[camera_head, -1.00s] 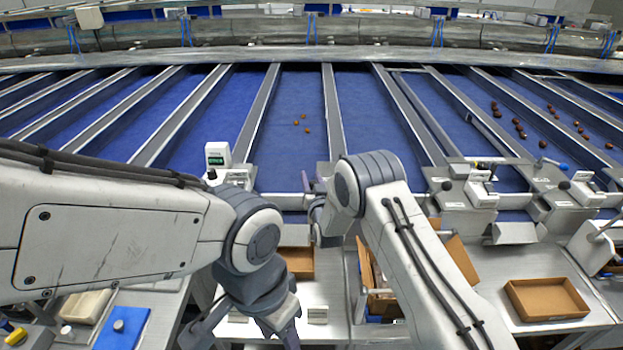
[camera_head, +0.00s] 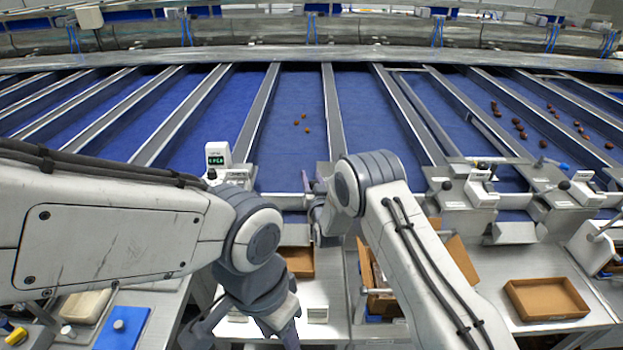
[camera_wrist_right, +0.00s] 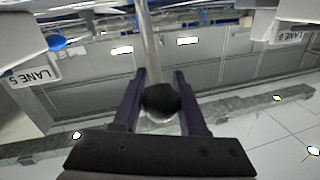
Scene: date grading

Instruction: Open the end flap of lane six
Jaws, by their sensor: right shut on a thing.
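In the right wrist view, a black ball knob (camera_wrist_right: 161,101) sits on the end of a pale metal rod (camera_wrist_right: 148,45). My right gripper (camera_wrist_right: 160,88) has its two purple fingers on either side of the knob, shut on it. A "LANE 6" label (camera_wrist_right: 290,38) shows at the right and a "LANE 5" label (camera_wrist_right: 35,77) at the left. In the head view my right gripper (camera_head: 312,190) is at the near end of a blue lane, and my arm hides the knob.
A box with a green display (camera_head: 217,155) stands left of my right gripper. Other lane-end levers and an open cardboard box (camera_head: 545,298) are at the right.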

